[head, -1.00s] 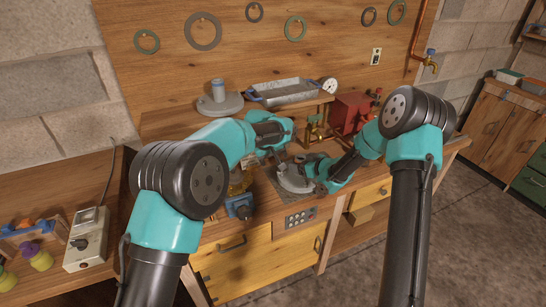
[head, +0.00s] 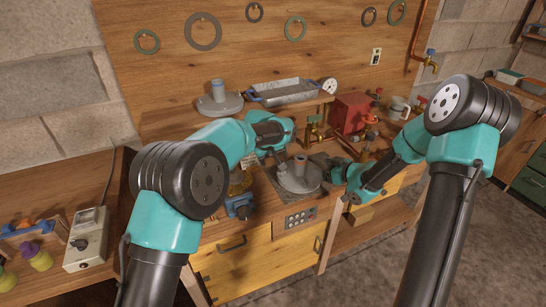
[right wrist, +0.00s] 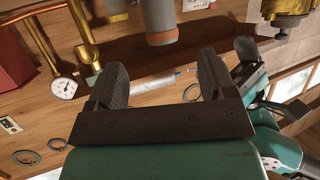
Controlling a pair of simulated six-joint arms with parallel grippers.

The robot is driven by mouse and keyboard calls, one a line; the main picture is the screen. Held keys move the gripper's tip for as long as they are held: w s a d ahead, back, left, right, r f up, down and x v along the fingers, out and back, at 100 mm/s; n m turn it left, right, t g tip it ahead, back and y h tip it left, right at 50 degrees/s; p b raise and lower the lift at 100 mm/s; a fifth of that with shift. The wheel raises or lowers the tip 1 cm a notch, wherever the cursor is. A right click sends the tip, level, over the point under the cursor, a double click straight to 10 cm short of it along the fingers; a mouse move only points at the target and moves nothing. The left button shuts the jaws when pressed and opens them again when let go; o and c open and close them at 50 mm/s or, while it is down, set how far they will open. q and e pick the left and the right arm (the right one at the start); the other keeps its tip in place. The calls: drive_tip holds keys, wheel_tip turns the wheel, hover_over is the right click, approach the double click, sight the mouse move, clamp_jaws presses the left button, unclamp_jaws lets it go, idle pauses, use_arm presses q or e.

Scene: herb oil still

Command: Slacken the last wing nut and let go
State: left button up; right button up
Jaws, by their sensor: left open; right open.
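A grey round lid (head: 302,184) with an upright grey neck sits on the bench, between my two grippers. My left gripper (head: 272,156) hangs at the lid's left side and is open; its fingertips are small and partly hidden by my arm. My right gripper (head: 323,166) is at the lid's right side, open and apart from the neck. In the right wrist view my right gripper (right wrist: 162,84) shows spread jaws with nothing between them. A grey cylinder with a copper-coloured end (right wrist: 160,22) shows beyond them. I cannot make out any wing nut clearly.
A red box (head: 350,112) with brass fittings stands behind my right gripper. A grey tray (head: 286,92) and another grey lid (head: 219,103) stand on the back shelf. A blue-based device (head: 239,206) is at the front left. A dial gauge (right wrist: 64,88) shows in the wrist view.

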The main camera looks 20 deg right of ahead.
drive_tip(key=v, duration=0.6)
drive_tip(key=shift+s+d, duration=0.1)
